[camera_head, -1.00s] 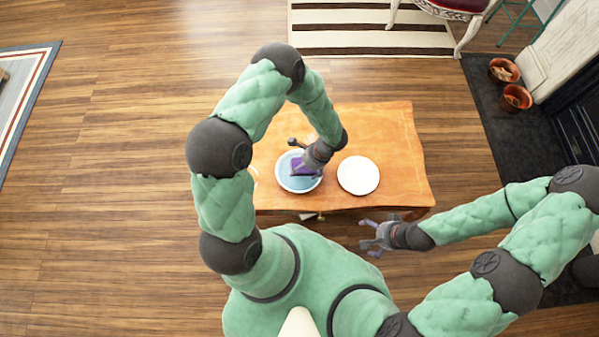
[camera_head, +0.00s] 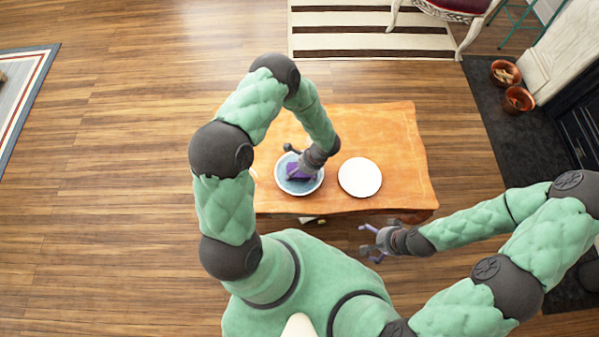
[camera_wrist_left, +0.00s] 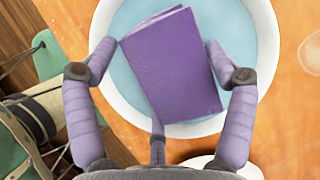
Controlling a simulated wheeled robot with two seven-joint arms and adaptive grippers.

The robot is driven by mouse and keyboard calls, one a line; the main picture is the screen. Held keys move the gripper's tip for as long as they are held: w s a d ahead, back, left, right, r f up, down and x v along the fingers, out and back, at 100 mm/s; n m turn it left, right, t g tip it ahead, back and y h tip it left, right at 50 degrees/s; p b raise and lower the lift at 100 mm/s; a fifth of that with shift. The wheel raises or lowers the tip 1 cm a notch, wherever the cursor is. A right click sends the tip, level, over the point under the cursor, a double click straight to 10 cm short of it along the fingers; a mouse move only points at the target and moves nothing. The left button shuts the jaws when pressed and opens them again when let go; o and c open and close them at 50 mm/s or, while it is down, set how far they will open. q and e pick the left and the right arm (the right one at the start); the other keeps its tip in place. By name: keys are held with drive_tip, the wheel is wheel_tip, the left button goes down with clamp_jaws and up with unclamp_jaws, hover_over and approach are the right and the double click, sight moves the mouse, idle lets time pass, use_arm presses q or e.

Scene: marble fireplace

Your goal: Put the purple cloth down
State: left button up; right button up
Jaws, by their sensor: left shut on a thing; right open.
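The purple cloth (camera_wrist_left: 172,68) is a flat, folded rectangle in the left wrist view. My left gripper (camera_wrist_left: 165,60) is shut on it, with fingers at its two sides. The cloth is over the blue inside of a white-rimmed round bowl (camera_wrist_left: 262,60); I cannot tell if it touches the bowl. In the head view the cloth (camera_head: 297,171) shows partly under my left gripper (camera_head: 299,172), within the outline of the bowl (camera_head: 284,187). My right gripper (camera_head: 370,243) is open and empty, in front of the table's near edge.
A white round plate (camera_head: 360,177) lies on the wooden table (camera_head: 390,130), right of the bowl. A clear glass item (camera_wrist_left: 308,52) shows at the right in the wrist view. A chair (camera_head: 455,12) and two copper pots (camera_head: 518,99) stand farther back. The table's right side is clear.

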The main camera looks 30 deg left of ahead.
use_arm(q)
drive_tip(key=o, duration=0.9)
drive_tip(key=shift+c, duration=0.2)
drive_tip(key=shift+r+p, duration=0.3)
drive_tip(key=shift+p, duration=0.05)
drive_tip(key=p+v, duration=0.5)
drive_tip(key=v, duration=0.6)
drive_tip(key=s+d+f+n+t+h, duration=0.2)
drive_tip(key=s+d+n+h, duration=0.5)
drive_tip(key=s+d+n, duration=0.3)
drive_tip(key=s+n, duration=0.2)
drive_tip(key=n, duration=0.2)
drive_tip(key=shift+d+t+h, duration=0.15)
drive_tip(key=shift+t+h, duration=0.15)
drive_tip(key=shift+h, duration=0.1)
